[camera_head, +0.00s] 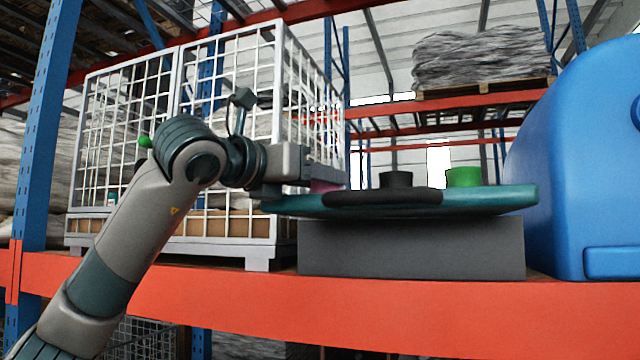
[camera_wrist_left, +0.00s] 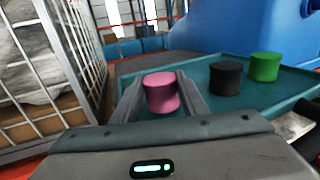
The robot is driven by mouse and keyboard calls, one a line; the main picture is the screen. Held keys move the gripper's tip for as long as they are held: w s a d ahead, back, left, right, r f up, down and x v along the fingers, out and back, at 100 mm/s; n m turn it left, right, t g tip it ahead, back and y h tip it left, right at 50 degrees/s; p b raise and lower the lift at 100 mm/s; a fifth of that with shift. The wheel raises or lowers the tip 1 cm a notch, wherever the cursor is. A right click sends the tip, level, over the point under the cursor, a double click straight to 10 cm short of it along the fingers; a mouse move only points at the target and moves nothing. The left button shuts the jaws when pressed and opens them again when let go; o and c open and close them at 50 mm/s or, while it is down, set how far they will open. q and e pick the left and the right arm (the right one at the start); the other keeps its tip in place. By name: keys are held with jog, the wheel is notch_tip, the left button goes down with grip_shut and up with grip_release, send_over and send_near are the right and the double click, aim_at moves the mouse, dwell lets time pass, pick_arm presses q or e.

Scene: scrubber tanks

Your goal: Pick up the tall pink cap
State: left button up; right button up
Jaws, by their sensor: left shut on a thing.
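The pink cap (camera_wrist_left: 161,93) stands upright on the teal tray (camera_wrist_left: 140,72) and sits between the two fingers of my left gripper (camera_wrist_left: 162,96) in the left wrist view. The left gripper is shut on it. In the head view the left gripper (camera_head: 316,178) is at the tray's left end, and only a small pink part of the cap (camera_head: 322,186) shows beside it. The tray (camera_head: 490,199) lies on a grey block. I cannot tell whether the cap is touching the tray. My right gripper is not in view.
A black cap (camera_head: 396,186) and a green cap (camera_head: 463,177) stand to the right on the tray. A white wire cage (camera_head: 230,120) stands at left, close behind my arm. A large blue tank (camera_head: 575,160) is at right. An orange shelf beam (camera_head: 400,305) runs in front.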

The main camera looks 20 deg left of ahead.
pick_arm(q)
jog(key=shift+r+b, duration=0.35)
jog(key=shift+r, duration=0.25)
notch_tip(320, 180, up, 2)
jog(key=shift+r+b, duration=0.1)
jog(key=shift+b, duration=0.45)
jog(key=s+d+r+b, duration=0.4)
jog(key=d+r, duration=0.3)
jog(key=d, duration=0.4)
jog(key=shift+s+r, duration=0.15)
